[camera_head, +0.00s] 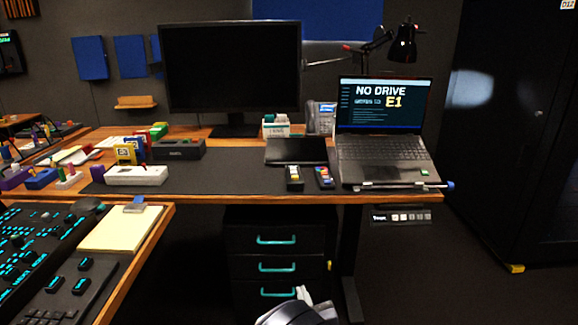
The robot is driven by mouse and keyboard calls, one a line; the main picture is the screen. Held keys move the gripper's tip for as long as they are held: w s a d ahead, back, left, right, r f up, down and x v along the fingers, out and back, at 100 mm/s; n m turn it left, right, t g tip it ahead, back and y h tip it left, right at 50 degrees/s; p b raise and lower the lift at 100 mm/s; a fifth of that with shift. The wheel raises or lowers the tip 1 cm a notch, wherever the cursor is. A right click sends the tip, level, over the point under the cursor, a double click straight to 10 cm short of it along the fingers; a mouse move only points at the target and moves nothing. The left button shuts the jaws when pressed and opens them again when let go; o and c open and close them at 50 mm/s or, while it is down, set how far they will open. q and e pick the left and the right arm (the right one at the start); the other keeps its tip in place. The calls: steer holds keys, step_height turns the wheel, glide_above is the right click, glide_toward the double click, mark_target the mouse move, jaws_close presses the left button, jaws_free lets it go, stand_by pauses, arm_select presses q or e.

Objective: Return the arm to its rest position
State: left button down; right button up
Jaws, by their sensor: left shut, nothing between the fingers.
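My left gripper (304,295) shows at the bottom edge, a little right of the middle, as a small grey and white shape. It is shut and empty, in front of the lower drawers and below the desk top. It is apart from the desk and the panel. Most of its arm is out of the frame. My right gripper is not in view. A dark control panel (40,250) with lit teal keys lies at the lower left, far from my gripper.
A wooden desk (394,198) spans the middle, with a monitor (230,75), an open laptop (385,150) and small blocks on it. A drawer unit (277,253) with teal handles stands beneath. A yellow notepad (120,230) lies beside the panel.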

arm_select(q)
steer(key=s+a+r+n+g+y, duration=0.1)
steer(key=s+a+n+g, duration=0.3)
steer(key=a, duration=0.4)
steer(key=s+a+r+n+g+y, duration=0.15)
steer(key=a+n+g, duration=0.25)
steer(key=a+n, duration=0.4)
steer(key=s+a+r+n+g+y, duration=0.15)
steer(key=s+a+n+g, duration=0.25)
steer(key=a, duration=0.5)
steer(key=s+a+n+g+h, duration=0.3)
steer(key=s+a+n+h, duration=0.15)
steer(key=s+n, duration=0.5)
steer(key=s+d+r+n+t+h, duration=0.2)
steer(key=s+d+r+n+h, duration=0.15)
steer(key=s, duration=0.25)
steer(key=s+d+r+n+t+h, duration=0.2)
steer(key=s+r+n+h, duration=0.1)
steer(key=s+n, duration=0.3)
step_height(320, 180, up, 27)
steer(key=m+p, duration=0.1)
steer(key=p, duration=2.7)
steer(key=shift+s+m, duration=0.2)
steer(key=shift+m, duration=0.1)
